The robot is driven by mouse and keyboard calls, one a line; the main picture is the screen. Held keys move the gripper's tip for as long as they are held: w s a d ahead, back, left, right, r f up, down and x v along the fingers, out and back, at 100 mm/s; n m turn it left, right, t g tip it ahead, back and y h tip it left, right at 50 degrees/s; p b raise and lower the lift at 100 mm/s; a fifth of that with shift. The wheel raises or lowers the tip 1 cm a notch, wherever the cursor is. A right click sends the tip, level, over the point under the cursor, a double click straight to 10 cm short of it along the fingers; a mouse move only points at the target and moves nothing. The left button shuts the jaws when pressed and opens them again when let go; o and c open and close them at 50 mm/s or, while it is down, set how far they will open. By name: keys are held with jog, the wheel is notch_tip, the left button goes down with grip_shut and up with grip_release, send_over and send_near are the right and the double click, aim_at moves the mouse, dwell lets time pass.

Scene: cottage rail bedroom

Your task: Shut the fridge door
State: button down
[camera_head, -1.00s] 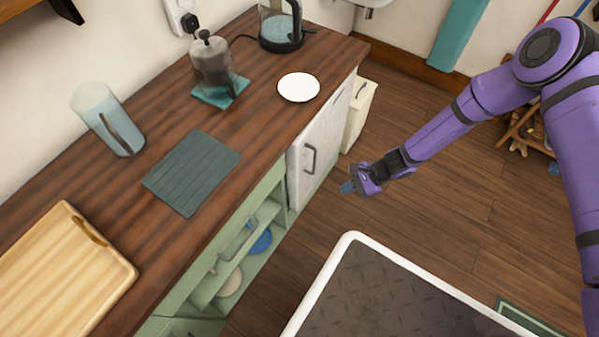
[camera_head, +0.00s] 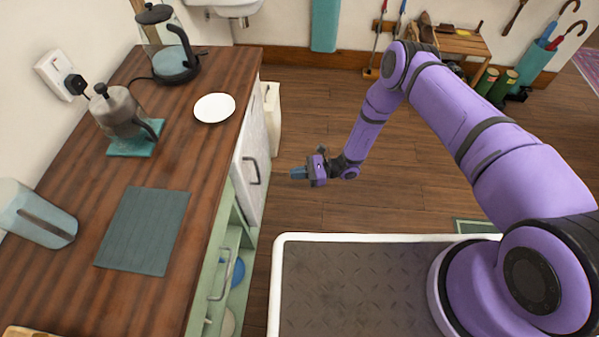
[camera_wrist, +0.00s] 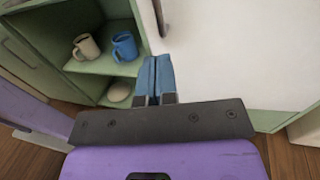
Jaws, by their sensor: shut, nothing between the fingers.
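The white fridge door (camera_head: 252,150) is under the far end of the wooden counter, with a dark vertical handle (camera_head: 251,171). It looks roughly in line with the counter front; I cannot tell whether a small gap remains. My gripper (camera_head: 297,173) is shut and empty, to the right of the door and apart from it in the head view. In the wrist view, its blue fingertips (camera_wrist: 155,72) are together, in front of the door's left edge. The white door (camera_wrist: 235,50) fills the right side there, and part of its handle (camera_wrist: 161,16) shows at the top.
A green open shelf (camera_wrist: 92,65) beside the door holds a cream mug (camera_wrist: 86,47) and a blue mug (camera_wrist: 124,47). A cream box (camera_head: 271,118) stands past the counter's end. The counter (camera_head: 190,165) carries a kettle, press and plate. Floor (camera_head: 400,205) right of my gripper is clear.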

aim_at(258, 183)
jog(key=s+a, duration=0.1)
jog(key=a, duration=0.8)
jog(key=shift+s+a, duration=0.15)
jog(key=shift+s, duration=0.2)
jog(key=shift+a, duration=0.1)
jog(key=a, duration=0.1)
jog(key=a+t, duration=0.1)
jog(key=shift+s+a+m, duration=0.3)
jog(key=shift+a+m, duration=0.1)
jog(key=shift+a+r+t, duration=0.1)
jog(key=shift+a+t, duration=0.2)
jog(key=shift+a, duration=0.05)
jog(key=shift+d, duration=0.2)
jog(key=w+d, duration=0.2)
jog(key=d, duration=1.2)
jog(key=shift+d, duration=0.25)
